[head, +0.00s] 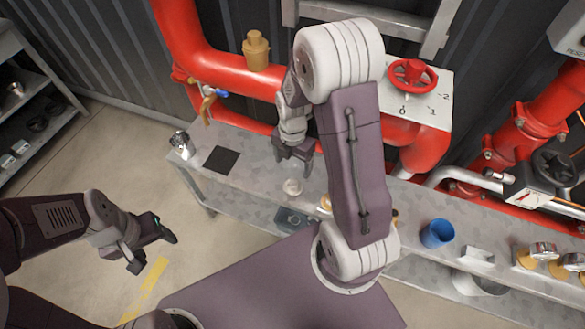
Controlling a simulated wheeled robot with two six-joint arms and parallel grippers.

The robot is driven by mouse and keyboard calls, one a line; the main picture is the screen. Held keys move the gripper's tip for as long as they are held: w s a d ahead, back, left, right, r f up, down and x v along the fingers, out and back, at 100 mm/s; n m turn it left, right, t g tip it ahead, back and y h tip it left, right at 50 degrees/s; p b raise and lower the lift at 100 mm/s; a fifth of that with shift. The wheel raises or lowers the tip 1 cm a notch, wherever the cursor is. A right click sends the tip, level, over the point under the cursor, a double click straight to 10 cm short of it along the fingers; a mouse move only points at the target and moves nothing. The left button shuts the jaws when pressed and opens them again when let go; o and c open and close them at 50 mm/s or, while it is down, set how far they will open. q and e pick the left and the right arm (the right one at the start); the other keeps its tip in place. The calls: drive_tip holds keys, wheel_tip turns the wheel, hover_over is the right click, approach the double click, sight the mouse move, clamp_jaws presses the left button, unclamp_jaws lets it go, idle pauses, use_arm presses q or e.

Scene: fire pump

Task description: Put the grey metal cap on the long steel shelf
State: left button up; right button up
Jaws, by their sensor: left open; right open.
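The long steel shelf (240,195) runs along the wall below the red pipes, from the left middle to the right edge. A small light-grey round piece (293,187), possibly the grey metal cap, sits on it just below my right gripper. A shiny silver metal fitting (181,144) stands at the shelf's left end; I cannot tell which of the two is the cap. My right gripper (294,166) is open and empty, pointing down above the light-grey piece. My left gripper (156,254) is open and empty over the floor, left of the shelf. My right arm hides the shelf's middle.
A black square (221,160) lies on the shelf near its left end. A blue cup (437,234) and several brass-and-silver fittings (541,252) stand to the right. A brass fitting (256,50) sits on the red pipe. A rack (48,128) with metal parts stands far left.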

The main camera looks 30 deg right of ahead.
drive_tip(key=s+a+r+m, duration=0.2)
drive_tip(key=s+m, duration=0.2)
drive_tip(key=m, duration=0.8)
drive_tip(key=s+a+r+m+t, duration=0.1)
drive_tip(key=s+a+r+m, duration=0.2)
drive_tip(key=m, duration=0.9)
drive_tip(key=shift+s+r, duration=0.35)
drive_tip(key=shift+s, duration=0.3)
